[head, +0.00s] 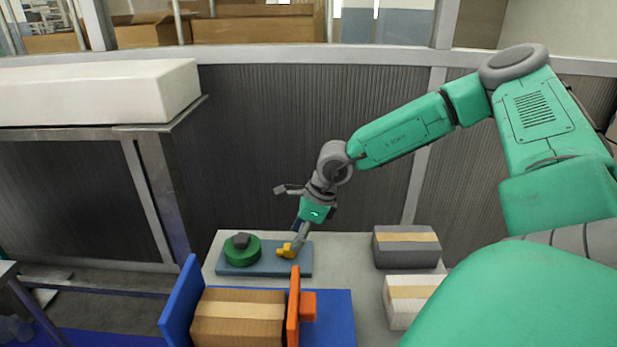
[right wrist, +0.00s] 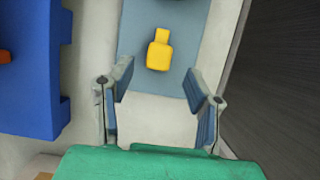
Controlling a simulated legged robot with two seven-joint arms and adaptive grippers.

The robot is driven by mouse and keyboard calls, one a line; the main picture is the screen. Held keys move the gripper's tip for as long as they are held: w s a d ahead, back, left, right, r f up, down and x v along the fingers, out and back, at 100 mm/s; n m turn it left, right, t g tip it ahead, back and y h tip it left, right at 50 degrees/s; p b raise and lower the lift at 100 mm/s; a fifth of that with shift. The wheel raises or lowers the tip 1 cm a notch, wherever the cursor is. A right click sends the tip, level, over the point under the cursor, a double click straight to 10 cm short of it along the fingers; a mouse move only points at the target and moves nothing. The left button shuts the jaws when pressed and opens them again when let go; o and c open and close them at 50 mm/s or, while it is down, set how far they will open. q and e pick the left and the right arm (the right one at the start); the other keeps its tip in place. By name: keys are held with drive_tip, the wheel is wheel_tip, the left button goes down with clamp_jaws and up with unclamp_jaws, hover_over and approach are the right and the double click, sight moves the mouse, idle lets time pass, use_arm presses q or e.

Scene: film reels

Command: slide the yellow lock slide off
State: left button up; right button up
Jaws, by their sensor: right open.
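The yellow lock slide (head: 287,250) sits at the right part of a blue-grey base plate (head: 221,262) on the table. In the right wrist view the yellow lock slide (right wrist: 159,50) lies on the base plate (right wrist: 135,42), ahead of and between my fingers. My right gripper (head: 298,240) is at the slide's right side in the head view. In the right wrist view my right gripper (right wrist: 158,85) is open, with nothing between its fingers. A green reel (head: 242,257) with a dark grey knob (head: 241,241) stands at the plate's left. My left gripper is out of view.
A blue fixture (head: 335,310) with an orange clamp (head: 294,310) and a cardboard box (head: 237,318) stands in front of the plate. Dark grey (head: 406,252) and white (head: 410,292) boxes stand at right. A dark ribbed wall (head: 290,150) rises behind the table.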

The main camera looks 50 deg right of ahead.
drive_tip(key=v, duration=0.7)
drive_tip(key=shift+d+r, duration=0.2)
drive_tip(key=shift+s, duration=0.1)
idle(0.5)
